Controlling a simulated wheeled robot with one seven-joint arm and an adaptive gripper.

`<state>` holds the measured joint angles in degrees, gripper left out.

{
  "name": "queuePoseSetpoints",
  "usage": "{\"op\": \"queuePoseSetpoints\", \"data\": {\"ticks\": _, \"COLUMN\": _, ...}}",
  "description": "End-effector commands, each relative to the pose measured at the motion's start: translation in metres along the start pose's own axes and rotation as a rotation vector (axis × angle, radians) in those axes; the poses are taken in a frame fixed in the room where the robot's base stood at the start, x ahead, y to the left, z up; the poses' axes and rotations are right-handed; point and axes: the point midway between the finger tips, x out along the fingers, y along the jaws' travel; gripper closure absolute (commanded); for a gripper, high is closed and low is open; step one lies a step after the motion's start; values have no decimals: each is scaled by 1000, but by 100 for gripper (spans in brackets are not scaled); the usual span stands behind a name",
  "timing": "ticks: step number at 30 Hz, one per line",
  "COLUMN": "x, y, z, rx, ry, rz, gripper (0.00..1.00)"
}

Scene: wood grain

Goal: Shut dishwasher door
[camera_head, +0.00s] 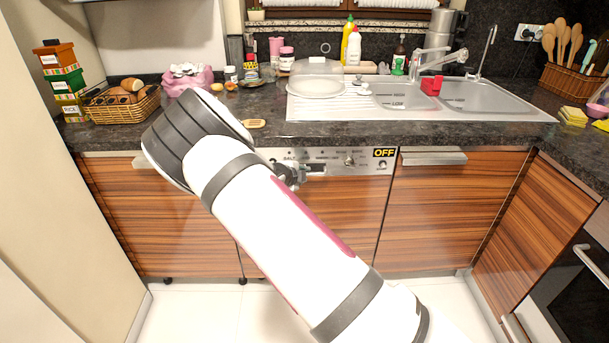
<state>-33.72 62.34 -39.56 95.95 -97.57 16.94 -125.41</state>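The dishwasher door (350,210) has a striped wood front, with a silver control strip (335,157) and a black and yellow OFF label (384,153) at its top. The door stands upright under the counter and looks about flush with the cabinets beside it. I cannot tell whether a thin gap is left at its top. My gripper (296,176) is in front of the left part of the control strip, by the handle. My white arm hides much of the gripper and the door's left part. Contact and finger opening cannot be made out.
The dark countertop (240,101) overhangs the door. A sink (466,96) is at right, with a wicker basket (122,106) at left. Wooden cabinet fronts (450,210) flank the dishwasher. An oven (580,288) is at far right. The visible pale floor (215,315) is clear.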

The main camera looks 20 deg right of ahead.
Motion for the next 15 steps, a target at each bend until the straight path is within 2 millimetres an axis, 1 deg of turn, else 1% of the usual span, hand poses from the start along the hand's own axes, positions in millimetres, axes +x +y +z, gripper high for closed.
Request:
{"op": "queuePoseSetpoints", "data": {"ticks": 1, "x": -12, "y": -1, "z": 1, "rx": 1, "ry": -3, "rz": 0, "gripper": 81}}
{"op": "queuePoseSetpoints", "data": {"ticks": 7, "x": -52, "y": -1, "z": 1, "rx": 1, "ry": -3, "rz": 0, "gripper": 81}}
{"op": "queuePoseSetpoints", "data": {"ticks": 12, "x": -75, "y": -1, "z": 1, "rx": 2, "ry": -1, "rz": -1, "gripper": 81}}
{"op": "queuePoseSetpoints", "data": {"ticks": 15, "x": -82, "y": -1, "z": 0, "rx": 1, "ry": -1, "rz": -1, "gripper": 81}}
